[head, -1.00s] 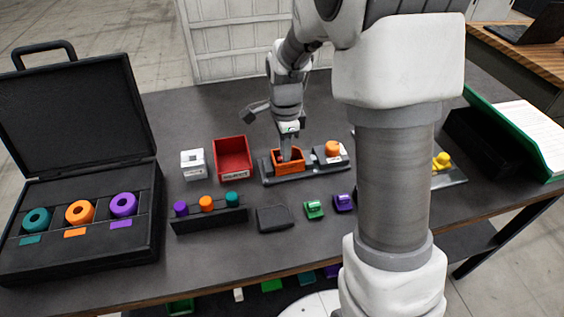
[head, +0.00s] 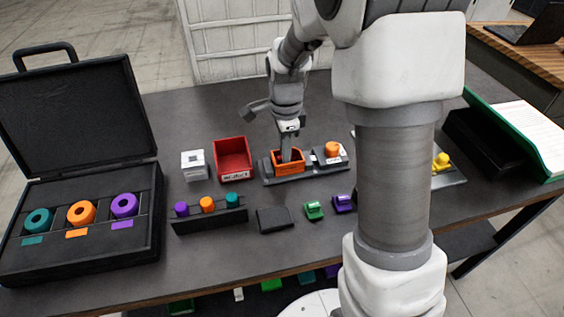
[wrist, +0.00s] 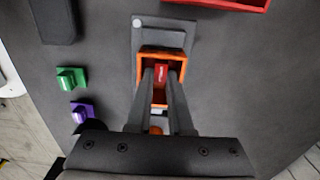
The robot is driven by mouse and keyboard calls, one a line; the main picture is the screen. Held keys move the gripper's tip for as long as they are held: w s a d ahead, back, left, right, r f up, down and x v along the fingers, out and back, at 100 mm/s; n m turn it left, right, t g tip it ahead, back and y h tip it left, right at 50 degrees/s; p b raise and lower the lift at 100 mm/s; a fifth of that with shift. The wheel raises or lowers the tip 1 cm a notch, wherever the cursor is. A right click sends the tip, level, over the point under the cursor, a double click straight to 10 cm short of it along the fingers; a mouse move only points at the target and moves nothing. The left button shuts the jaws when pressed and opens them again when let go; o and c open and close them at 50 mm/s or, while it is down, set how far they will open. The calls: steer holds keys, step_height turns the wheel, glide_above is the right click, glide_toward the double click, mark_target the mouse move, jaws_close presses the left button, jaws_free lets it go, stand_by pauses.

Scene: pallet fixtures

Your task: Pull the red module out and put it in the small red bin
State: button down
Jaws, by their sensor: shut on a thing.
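The red module (wrist: 161,73) sits inside an orange-walled holder (wrist: 142,60) in the wrist view. My gripper (wrist: 160,80) reaches down into the holder, its two fingers closed on the module's sides. In the head view my gripper (head: 286,154) is inside the orange holder (head: 289,170), which stands on a grey fixture base, and the module is mostly hidden there. The small red bin (head: 233,171) stands open to the left of the fixture and looks empty. A red edge, likely the bin's (wrist: 225,4), shows at the top of the wrist view.
A white box (head: 193,171) stands left of the bin. An orange knob (head: 333,149) is on the fixture's right part. A rack (head: 208,222) with coloured pegs, a dark block (head: 275,220), and green (head: 313,211) and purple (head: 342,204) pieces lie in front. An open case (head: 85,250) is at left.

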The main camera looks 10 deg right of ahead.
steer(key=shift+r+p, duration=2.3)
steer(key=shift+r, duration=0.65)
steer(key=shift+w+a+r+n+b, duration=0.1)
steer(key=shift+w+r+n+b, duration=0.1)
steer(key=shift+r+n+b, duration=0.4)
steer(key=w+a+f+n, duration=0.1)
steer(key=a, duration=0.2)
steer(key=w+a+f+n+b, duration=0.1)
steer(key=a, duration=0.3)
steer(key=w+a+f+n, duration=0.1)
steer(key=a+f, duration=0.1)
steer(key=a, duration=0.2)
steer(key=shift+w+a, duration=0.2)
steer(key=shift+w, duration=0.2)
steer(key=shift+f+b, duration=0.3)
steer(key=shift+f, duration=1.75)
